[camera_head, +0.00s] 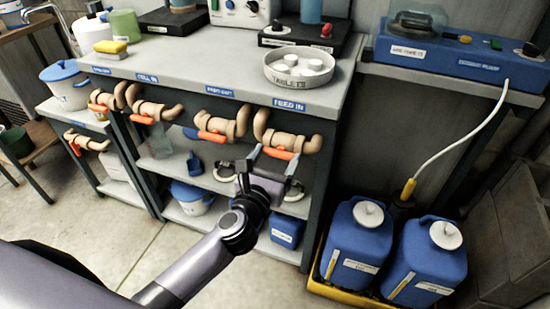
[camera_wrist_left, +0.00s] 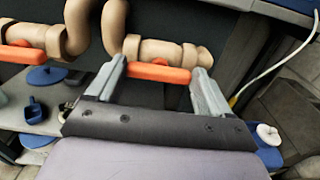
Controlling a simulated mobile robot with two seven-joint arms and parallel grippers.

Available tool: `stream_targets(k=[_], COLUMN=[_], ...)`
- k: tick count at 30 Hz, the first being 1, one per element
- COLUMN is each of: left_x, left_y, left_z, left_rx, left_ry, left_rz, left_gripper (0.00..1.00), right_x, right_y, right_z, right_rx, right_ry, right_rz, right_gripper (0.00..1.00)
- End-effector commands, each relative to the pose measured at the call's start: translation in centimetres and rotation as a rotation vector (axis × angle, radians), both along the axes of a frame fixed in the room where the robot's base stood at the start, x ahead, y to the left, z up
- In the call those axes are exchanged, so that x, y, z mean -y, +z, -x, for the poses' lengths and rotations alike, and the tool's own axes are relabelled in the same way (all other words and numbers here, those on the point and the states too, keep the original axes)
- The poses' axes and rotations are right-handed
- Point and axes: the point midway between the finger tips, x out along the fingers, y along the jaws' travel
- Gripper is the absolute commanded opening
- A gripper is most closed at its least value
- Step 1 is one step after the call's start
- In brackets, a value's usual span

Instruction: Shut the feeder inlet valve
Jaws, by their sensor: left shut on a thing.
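The feeder inlet valve (camera_head: 285,138) is a beige pipe valve under the bench edge, below a blue "FEED IN" label (camera_head: 289,105). Its orange lever (camera_head: 280,153) lies roughly along the pipe and also shows in the left wrist view (camera_wrist_left: 158,72). My left gripper (camera_head: 275,158) is at this lever, with one grey finger at each end of it. In the left wrist view the fingers (camera_wrist_left: 162,80) are shut on the lever lengthwise, and the fingertips hide its ends. My right gripper is in neither view.
Similar valves with orange levers, such as the neighbouring one (camera_head: 212,135), line the bench front to the left. A round tray of tablets (camera_head: 282,82) stands above. Blue jugs (camera_head: 355,240) stand in a yellow tray (camera_head: 345,292) on the floor at right.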

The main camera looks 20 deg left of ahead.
Motion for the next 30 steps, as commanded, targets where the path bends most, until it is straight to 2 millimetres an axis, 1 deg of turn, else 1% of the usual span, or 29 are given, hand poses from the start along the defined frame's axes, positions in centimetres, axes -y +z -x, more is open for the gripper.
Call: stream_targets(k=[8, 15, 30], left_x=[0.1, 0.2, 0.3], left_y=[0.2, 0.2, 0.0], left_z=[0.1, 0.1, 0.1], left_rx=[0.001, 0.007, 0.024], left_ry=[0.0, -0.001, -0.002], left_rz=[-0.136, -0.348, -0.824], left_gripper=[0.5, 0.5, 0.5], right_x=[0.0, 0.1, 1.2], right_y=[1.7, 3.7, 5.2], right_z=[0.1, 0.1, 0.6], right_rx=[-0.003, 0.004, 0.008], right_ry=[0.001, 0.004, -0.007], right_rz=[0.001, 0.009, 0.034], right_gripper=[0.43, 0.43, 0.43])
